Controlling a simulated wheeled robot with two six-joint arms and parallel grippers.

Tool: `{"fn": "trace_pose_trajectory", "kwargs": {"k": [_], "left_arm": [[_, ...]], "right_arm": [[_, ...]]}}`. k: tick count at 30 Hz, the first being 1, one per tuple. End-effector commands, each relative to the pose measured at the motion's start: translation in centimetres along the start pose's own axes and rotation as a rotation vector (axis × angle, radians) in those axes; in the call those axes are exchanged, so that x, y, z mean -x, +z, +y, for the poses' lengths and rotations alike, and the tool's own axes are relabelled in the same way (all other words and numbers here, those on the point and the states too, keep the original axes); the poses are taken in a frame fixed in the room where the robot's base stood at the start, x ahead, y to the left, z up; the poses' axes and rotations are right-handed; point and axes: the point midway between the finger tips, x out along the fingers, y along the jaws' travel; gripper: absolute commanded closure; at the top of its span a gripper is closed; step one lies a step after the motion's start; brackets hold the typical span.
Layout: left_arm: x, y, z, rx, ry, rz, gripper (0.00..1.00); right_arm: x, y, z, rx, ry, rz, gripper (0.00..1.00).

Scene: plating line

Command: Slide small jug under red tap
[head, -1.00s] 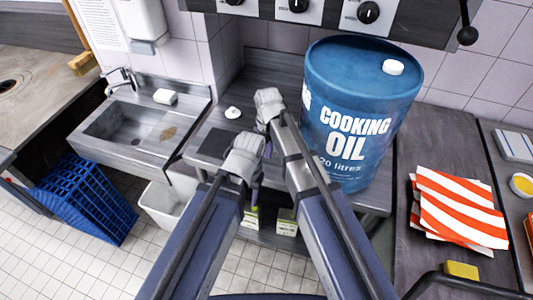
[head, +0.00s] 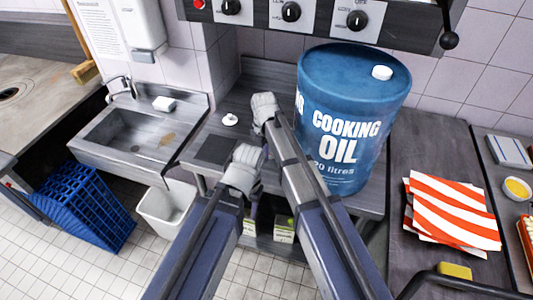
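No small jug and no red tap can be made out. My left gripper (head: 243,165) is in front of the steel counter (head: 225,120), and my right gripper (head: 264,107) reaches over it beside the blue oil drum. Both show from behind, so their fingertips and anything between them are hidden. A small white round object (head: 230,119) lies on the counter left of my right gripper. A silver tap (head: 124,87) stands at the sink (head: 130,135) on the left.
A large blue cooking oil drum (head: 352,110) stands close right of my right arm. A control panel (head: 320,15) with black knobs and a red button (head: 198,4) hangs above. Striped paper (head: 452,210) lies at right. A blue crate (head: 85,215) and white bin (head: 168,208) stand below the sink.

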Motion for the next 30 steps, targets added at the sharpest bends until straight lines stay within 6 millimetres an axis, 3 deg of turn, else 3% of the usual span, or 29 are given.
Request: {"fn": "trace_pose_trajectory", "kwargs": {"k": [5,21,30], "left_arm": [[-0.3,0.0,0.0,0.0,0.0,0.0,0.47],[8.5,0.5,-0.8,-0.002,0.0,0.0,0.47],[9.8,0.6,-0.9,0.004,0.001,0.0,0.47]], "right_arm": [[-0.3,-3.2,0.5,-0.002,-0.002,0.002,1.0],[8.6,-3.0,0.6,-0.006,-0.002,0.002,1.0],[9.9,-3.0,0.6,-0.006,-0.002,0.002,1.0]]}}
